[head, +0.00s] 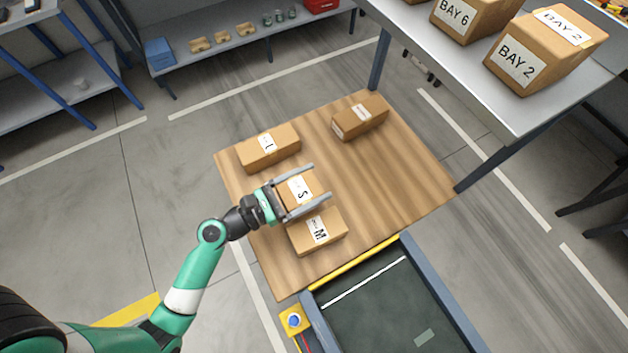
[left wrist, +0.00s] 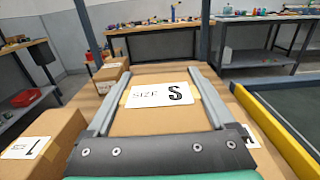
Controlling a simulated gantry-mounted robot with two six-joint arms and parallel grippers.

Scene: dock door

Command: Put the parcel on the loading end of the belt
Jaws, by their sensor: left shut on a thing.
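My left gripper (head: 322,182) is shut on a brown parcel marked S (head: 299,191), with one finger along each side. In the left wrist view, the S parcel (left wrist: 160,122) fills the space between the fingers, label up. I cannot tell whether it touches the wooden table (head: 400,180) or is just above it. A parcel marked M (head: 317,232) is close beside it, toward the belt. A parcel marked L (head: 268,148) is on the other side. The dark green belt (head: 385,300) with a white line and yellow end edge (head: 353,264) adjoins the table's near side. My right gripper is out of view.
Another brown parcel (head: 360,117) lies at the table's far side. A raised grey shelf (head: 480,75) holds boxes marked BAY 6 (head: 472,17) and BAY 2 (head: 545,50). A yellow box with a blue button (head: 294,320) stands by the belt's corner. The table's right part is clear.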

